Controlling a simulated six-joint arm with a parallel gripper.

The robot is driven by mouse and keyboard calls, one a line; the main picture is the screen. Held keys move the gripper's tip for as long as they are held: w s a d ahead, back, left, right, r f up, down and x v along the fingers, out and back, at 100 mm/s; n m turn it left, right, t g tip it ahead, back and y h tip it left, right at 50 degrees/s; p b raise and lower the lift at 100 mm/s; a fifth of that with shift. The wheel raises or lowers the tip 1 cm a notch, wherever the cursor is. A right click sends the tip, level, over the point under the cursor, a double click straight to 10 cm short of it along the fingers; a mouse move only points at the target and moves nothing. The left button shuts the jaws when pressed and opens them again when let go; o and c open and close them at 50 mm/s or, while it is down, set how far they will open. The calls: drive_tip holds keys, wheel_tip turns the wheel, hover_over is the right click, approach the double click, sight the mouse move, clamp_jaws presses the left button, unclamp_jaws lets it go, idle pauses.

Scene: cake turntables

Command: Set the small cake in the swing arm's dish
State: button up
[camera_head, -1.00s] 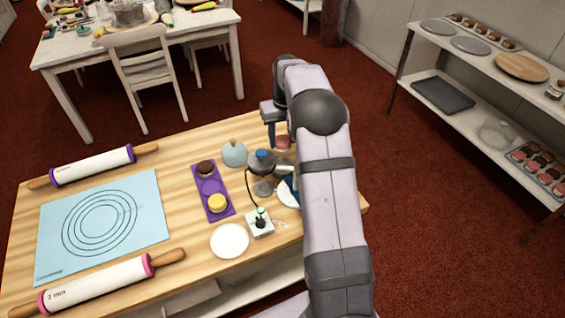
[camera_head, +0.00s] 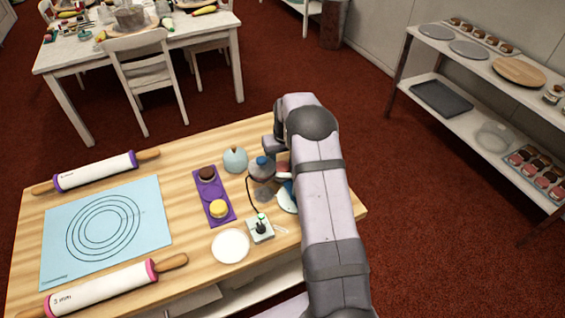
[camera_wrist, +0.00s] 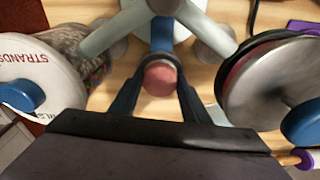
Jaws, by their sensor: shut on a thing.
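My gripper (camera_wrist: 160,92) is shut on the small pink-red cake (camera_wrist: 160,77), seen between its fingertips in the wrist view. In the head view the pink cake (camera_head: 283,171) shows partly, beside the turntable stand and mostly hidden by my arm. The stand has grey legs (camera_wrist: 113,33) and a blue part (camera_wrist: 162,32) just beyond the cake. A dark round metal dish (camera_wrist: 268,88) with a blue knob is at right, and a white disc (camera_wrist: 35,80) with red lettering and a blue knob is at left. I cannot tell which is the swing arm's dish.
A purple tray (camera_head: 213,193) holds a brown cake (camera_head: 207,173) and a yellow cake (camera_head: 218,208). A pale blue domed thing (camera_head: 235,159), a white plate (camera_head: 230,245) and a small switch box (camera_head: 261,228) with a cable stand close by. A blue mat (camera_head: 150,238) and rolling pins (camera_head: 95,171) lie at left.

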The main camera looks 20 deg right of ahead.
sight(284, 170)
drive_tip(key=shift+f, duration=0.15)
drive_tip(key=o, duration=1)
drive_tip(key=r+b, duration=0.1)
drive_tip(key=r, duration=0.3)
drive_tip(key=s+r+b, duration=0.1)
drive_tip(key=r, duration=0.7)
drive_tip(key=shift+s+r+b, duration=0.15)
drive_tip(key=shift+s+b, duration=0.1)
drive_tip(key=shift+b, duration=0.15)
drive_tip(key=shift+a, duration=0.1)
